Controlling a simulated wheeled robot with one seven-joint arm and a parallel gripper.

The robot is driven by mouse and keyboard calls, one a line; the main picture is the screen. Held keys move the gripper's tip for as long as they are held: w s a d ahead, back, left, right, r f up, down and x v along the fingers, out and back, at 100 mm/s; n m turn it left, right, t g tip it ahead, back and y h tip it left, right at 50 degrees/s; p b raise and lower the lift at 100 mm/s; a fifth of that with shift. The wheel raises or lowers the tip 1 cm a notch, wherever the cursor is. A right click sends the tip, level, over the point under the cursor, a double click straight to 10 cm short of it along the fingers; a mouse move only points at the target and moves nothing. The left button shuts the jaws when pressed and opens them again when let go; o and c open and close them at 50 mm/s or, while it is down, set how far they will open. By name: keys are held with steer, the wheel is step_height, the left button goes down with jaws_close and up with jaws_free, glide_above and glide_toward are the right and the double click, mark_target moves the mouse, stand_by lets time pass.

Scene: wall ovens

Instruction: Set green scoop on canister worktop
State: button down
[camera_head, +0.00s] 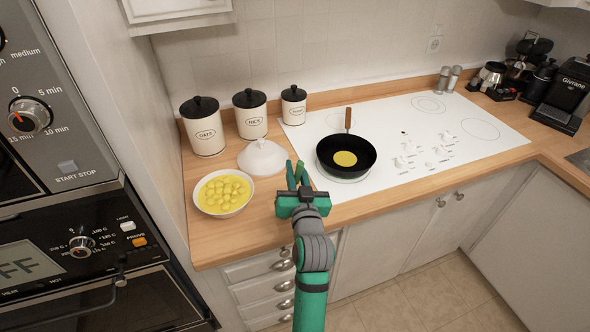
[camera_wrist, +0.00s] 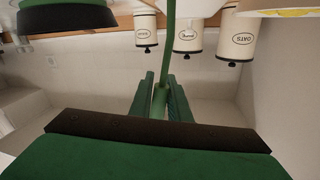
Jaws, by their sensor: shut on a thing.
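My gripper (camera_head: 298,175) is over the front part of the wooden canister worktop (camera_head: 225,240), between the bowl and the pan. In the wrist view my gripper (camera_wrist: 161,92) is shut on the thin green handle of the scoop (camera_wrist: 168,40), which stretches away beyond the fingertips. The scoop's far end is not clear, and in the head view it blends with the green fingers. Three cream canisters with black lids stand at the back of the worktop: OATS (camera_head: 207,130), a middle one (camera_head: 250,115) and a smaller one (camera_head: 294,106).
A bowl of yellow pieces (camera_head: 224,194) and a white lid-like dome (camera_head: 262,158) stand on the worktop. A black pan (camera_head: 346,158) with yellow contents sits on the white hob (camera_head: 420,135). Wall ovens (camera_head: 70,200) are at left. Bare wood shows along the front edge.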

steer(key=shift+f, duration=0.1)
steer(key=c, duration=1.7)
jaws_free()
steer(key=shift+o, duration=0.2)
steer(key=shift+d, duration=0.15)
